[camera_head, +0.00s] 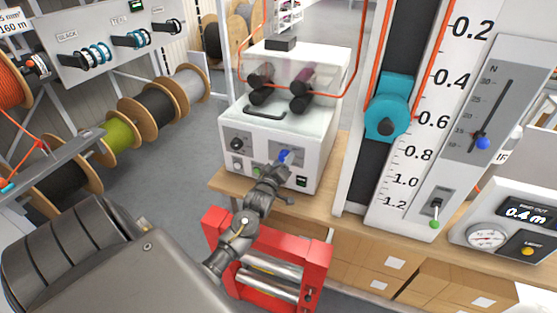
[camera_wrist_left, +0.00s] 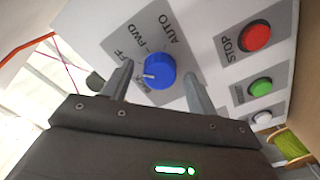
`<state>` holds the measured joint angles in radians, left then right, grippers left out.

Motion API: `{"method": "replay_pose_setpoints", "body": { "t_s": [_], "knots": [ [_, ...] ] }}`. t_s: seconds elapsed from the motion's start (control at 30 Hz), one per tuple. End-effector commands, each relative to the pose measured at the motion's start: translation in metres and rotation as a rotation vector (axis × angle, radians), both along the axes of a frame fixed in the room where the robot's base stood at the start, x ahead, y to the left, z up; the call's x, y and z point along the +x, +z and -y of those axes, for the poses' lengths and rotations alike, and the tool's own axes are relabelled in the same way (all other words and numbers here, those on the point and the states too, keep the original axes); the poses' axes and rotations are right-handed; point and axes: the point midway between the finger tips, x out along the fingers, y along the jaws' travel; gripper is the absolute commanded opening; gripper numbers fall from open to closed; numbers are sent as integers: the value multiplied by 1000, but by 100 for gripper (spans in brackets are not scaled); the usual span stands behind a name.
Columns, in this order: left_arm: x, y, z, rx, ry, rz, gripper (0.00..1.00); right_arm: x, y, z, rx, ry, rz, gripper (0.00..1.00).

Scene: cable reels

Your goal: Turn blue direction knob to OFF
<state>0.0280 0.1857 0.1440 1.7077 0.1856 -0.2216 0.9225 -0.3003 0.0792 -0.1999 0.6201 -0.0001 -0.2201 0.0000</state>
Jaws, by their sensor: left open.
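The blue direction knob (camera_head: 285,156) is on the front panel of the white machine (camera_head: 318,133) on the bench. In the left wrist view the blue knob (camera_wrist_left: 158,71) has a white pointer mark toward the lower left. The lettering around it reads AUTO, FWD and a partly covered word ending in FF; smaller lettering by the pointer is hard to read. My left gripper (camera_head: 278,166) is at the panel, its open fingers (camera_wrist_left: 158,90) on either side of the knob. Whether they touch it is unclear. My right gripper is not in view.
Red STOP (camera_wrist_left: 254,37), green (camera_wrist_left: 260,87) and white (camera_wrist_left: 262,117) buttons are close beside the knob. A black knob (camera_head: 237,144) is left on the panel. A red roller frame (camera_head: 316,262) stands below my left arm. A tall scale board (camera_head: 425,110) rises at right.

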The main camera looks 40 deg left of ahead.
Motion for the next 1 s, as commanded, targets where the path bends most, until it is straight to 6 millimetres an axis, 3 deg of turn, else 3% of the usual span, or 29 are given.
{"method": "replay_pose_setpoints", "body": {
  "t_s": [0.5,0.7,1.0],
  "knots": [
    [-85,-3,30,-1,0,-1,58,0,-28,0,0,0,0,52],
    [-97,-1,34,-1,1,1,58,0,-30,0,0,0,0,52],
    [-98,0,34,0,0,0,58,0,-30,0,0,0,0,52]
  ]
}}
